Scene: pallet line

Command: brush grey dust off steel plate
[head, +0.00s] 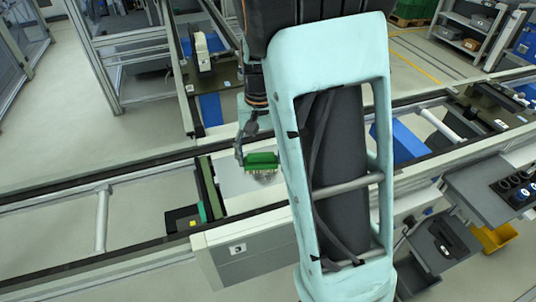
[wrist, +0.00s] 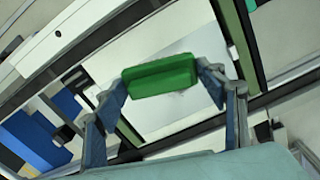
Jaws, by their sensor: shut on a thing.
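My gripper (head: 244,156) is shut on a green brush (head: 262,159), seen left of my arm in the head view. In the wrist view the brush's green block (wrist: 160,75) sits between the two fingers. Pale bristles point down toward the steel plate (head: 232,189), a light flat sheet on the line. The plate also shows in the wrist view (wrist: 153,115). Whether the bristles touch it is unclear. A faint greyish patch shows by the brush, but I cannot tell dust from bristles or shadow. My arm hides the right of the plate.
A green-edged bar (head: 208,188) borders the plate on the left. Conveyor rails (head: 100,187) run across the view. A grey side table (head: 495,192) with dark round holders stands at the right, above a yellow bin (head: 494,238).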

